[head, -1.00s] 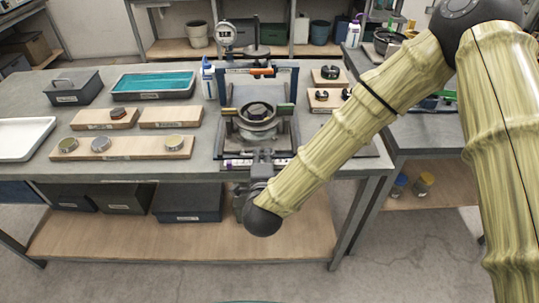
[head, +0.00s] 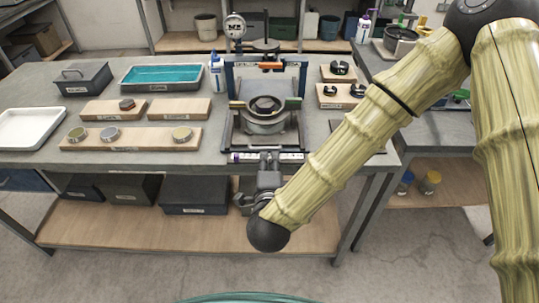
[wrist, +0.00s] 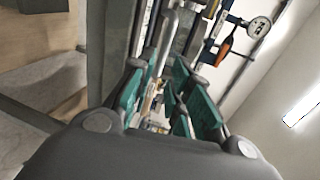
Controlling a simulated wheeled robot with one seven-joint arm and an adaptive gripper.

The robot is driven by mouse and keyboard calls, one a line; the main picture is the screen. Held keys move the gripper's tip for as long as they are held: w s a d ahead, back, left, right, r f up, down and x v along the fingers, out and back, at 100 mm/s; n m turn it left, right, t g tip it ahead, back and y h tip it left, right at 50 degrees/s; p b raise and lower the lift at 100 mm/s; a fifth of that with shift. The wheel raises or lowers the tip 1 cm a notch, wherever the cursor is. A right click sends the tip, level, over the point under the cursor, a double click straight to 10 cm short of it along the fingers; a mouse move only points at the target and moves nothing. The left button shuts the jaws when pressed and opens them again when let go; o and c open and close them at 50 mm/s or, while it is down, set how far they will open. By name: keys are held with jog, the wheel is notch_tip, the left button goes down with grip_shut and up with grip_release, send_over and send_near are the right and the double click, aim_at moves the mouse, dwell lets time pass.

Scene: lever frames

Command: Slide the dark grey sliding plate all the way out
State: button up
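The lever frame with blue posts (head: 301,88) stands at the table's front edge in the head view. A dark grey plate (head: 266,143) lies low between its posts, under a round metal dish (head: 265,122). My gripper (head: 268,163) is at the frame's front edge, just over the table edge. In the wrist view, its teal-padded fingers (wrist: 163,75) stand apart, with pale metal bars showing between and beyond their tips. I cannot tell whether they hold the plate's front part. The contact is hidden.
A dial gauge (head: 235,26) rises behind the frame. Boards with black clamps (head: 341,95) are at right. Free floor lies in front.

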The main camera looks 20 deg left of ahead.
jog(key=v, duration=0.7)
dwell(0.4)
jog(key=s+d+f+n+g+h, duration=0.15)
jog(key=d+f+n+g, duration=0.25)
jog(key=d+f, duration=0.6)
jog(key=s+d+f+n+g, duration=0.35)
jog(key=d+f, duration=0.25)
jog(key=f, duration=0.8)
jog(key=s+d+f+n+g+h, duration=0.1)
jog(key=s+d+f+n+g, duration=0.1)
jog(key=s+d, duration=0.3)
jog(key=s+d+f+n+g+h, duration=0.1)
jog(key=s+d+f+n+g, duration=0.1)
jog(key=d, duration=0.8)
jog(key=s+d+f+n+g+h, duration=0.1)
jog(key=s+d+f+n+g, duration=0.1)
jog(key=s+d+f, duration=0.5)
jog(key=shift+s+g, duration=0.3)
jog(key=shift+g, duration=0.35)
jog(key=shift+d+n, duration=0.1)
jog(key=shift+n, duration=0.15)
